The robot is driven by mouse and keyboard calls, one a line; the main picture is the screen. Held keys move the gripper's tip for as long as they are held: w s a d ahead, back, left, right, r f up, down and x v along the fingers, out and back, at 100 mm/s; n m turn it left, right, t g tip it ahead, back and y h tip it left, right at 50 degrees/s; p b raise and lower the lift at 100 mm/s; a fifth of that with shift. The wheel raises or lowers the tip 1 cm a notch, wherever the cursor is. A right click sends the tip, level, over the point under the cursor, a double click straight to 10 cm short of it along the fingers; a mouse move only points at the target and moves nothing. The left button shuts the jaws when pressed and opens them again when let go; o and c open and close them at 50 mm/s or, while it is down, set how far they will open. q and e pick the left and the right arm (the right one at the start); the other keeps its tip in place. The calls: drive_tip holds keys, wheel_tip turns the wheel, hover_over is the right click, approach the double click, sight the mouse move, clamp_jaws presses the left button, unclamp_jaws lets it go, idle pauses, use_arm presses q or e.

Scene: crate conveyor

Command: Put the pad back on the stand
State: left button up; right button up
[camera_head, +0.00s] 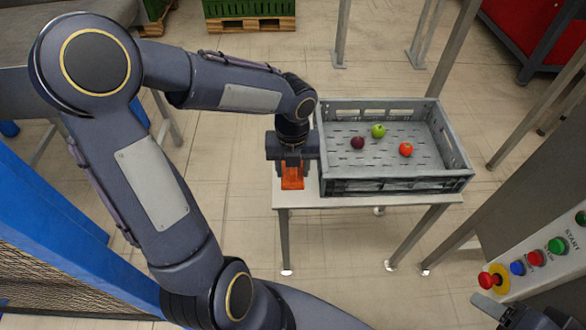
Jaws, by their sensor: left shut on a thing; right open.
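My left gripper (291,166) points down over the left end of a white table (305,201), just left of the grey crate. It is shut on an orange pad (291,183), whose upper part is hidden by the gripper. I cannot tell whether the pad touches the table top. No separate stand can be made out for sure. My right gripper (484,293) is partly in view at the bottom right, open and empty, below the control panel.
The grey crate (397,186) on the table holds a dark red, a green and a red fruit. A control panel (535,262) with several coloured buttons stands at the right. Metal posts rise behind the crate. A blue frame is at the left. Green crates lie on a pallet at the back.

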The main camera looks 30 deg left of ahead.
use_arm(q)
drive_tip(key=w+a+f, duration=0.1)
drive_tip(key=w+f, duration=0.1)
drive_tip(key=w+a+f+b, duration=0.1)
drive_tip(key=w+f, duration=0.1)
drive_tip(key=w+a+f, duration=0.1)
drive_tip(key=w+f, duration=0.1)
drive_tip(key=shift+w+a+f, duration=0.4)
drive_tip(key=shift+w+a+f+b, duration=0.15)
drive_tip(key=shift+f+b, duration=0.45)
drive_tip(key=shift+f, duration=1.2)
drive_tip(key=shift+f, duration=0.1)
drive_tip(key=shift+f, duration=0.15)
drive_tip(key=o, duration=0.9)
